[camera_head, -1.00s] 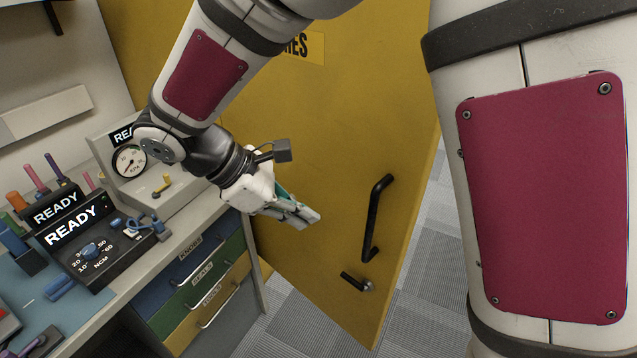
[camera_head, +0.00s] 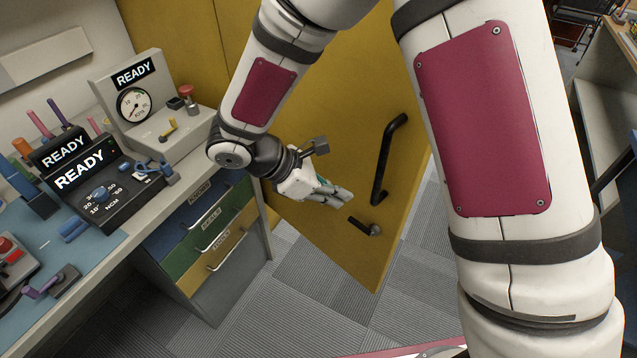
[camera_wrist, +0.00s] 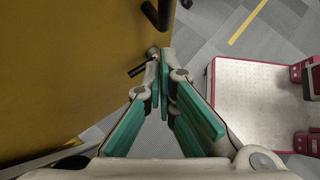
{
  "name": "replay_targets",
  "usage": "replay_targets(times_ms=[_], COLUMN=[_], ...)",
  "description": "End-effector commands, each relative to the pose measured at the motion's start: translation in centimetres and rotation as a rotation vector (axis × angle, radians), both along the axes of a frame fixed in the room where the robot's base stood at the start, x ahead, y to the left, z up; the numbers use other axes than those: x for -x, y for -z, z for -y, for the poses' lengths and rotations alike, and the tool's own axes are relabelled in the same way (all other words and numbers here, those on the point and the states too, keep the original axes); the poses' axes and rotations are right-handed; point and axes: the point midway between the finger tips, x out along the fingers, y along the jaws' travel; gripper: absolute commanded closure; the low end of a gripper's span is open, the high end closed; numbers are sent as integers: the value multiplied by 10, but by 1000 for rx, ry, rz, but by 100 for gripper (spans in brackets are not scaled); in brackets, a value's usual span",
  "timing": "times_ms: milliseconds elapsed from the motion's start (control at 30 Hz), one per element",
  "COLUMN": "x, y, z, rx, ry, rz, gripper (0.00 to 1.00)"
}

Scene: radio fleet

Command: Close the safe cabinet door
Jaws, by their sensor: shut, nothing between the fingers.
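The yellow safe cabinet door (camera_head: 345,105) stands swung open in the head view, its lower corner over the floor. It carries a long black bar handle (camera_head: 386,158) and a short black lever (camera_head: 361,226) below it. My gripper (camera_head: 346,198) is shut and empty in front of the door, left of the bar handle and just above the lever. In the wrist view the door (camera_wrist: 70,60) fills the left, and the fingertips (camera_wrist: 160,56) appear close to the lever (camera_wrist: 138,69). I cannot tell whether they touch it. My arm hides part of the door.
A workbench (camera_head: 100,255) with a gauge box (camera_head: 146,108), READY displays and coloured drawers (camera_head: 212,225) stands close at the left. Grey tiled floor (camera_head: 310,300) is clear below the door. Another bench (camera_head: 605,100) stands at the far right.

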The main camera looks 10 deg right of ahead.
Motion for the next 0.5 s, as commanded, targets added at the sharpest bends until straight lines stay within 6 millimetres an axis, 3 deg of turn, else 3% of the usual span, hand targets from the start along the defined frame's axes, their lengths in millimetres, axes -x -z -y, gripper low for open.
replay_targets(times_ms=[200, 500], x=[-3, -4], y=[-3, -2], z=[29, 36], rx=[1, 2], ry=[2, 1], rz=[4, 4], gripper=[100, 100])
